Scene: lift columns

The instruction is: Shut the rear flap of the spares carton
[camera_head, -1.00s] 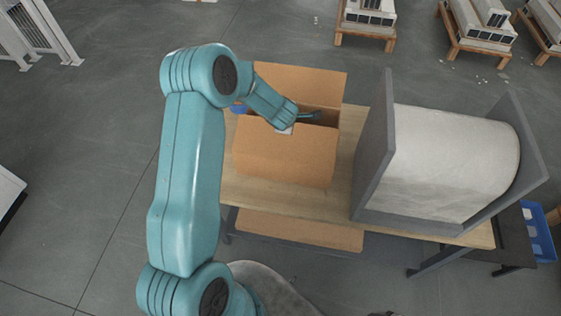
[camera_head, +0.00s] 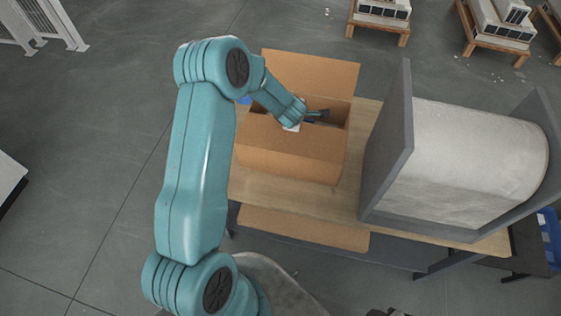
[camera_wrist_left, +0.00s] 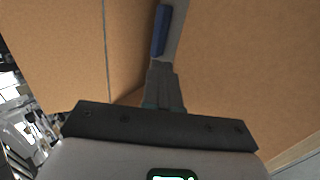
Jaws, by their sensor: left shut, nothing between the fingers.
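The carton (camera_head: 288,166) is an open brown cardboard box on a wooden-topped table. Its rear flap (camera_head: 322,72) stands up and leans back from the far edge. A dark opening shows between this flap and the near side of the box. My left gripper (camera_head: 319,113) is shut and empty, over or just inside the opening, in front of the rear flap; I cannot tell whether it touches cardboard. In the left wrist view the closed fingers (camera_wrist_left: 165,85) point between brown cardboard panels (camera_wrist_left: 235,60). My left forearm and wrist hide the carton's left rear part. My right gripper is out of view.
A grey rack (camera_head: 388,150) with a large pale roll (camera_head: 475,160) stands right of the carton on the same table (camera_head: 290,198). Pallets with white goods (camera_head: 380,22) stand on the floor behind.

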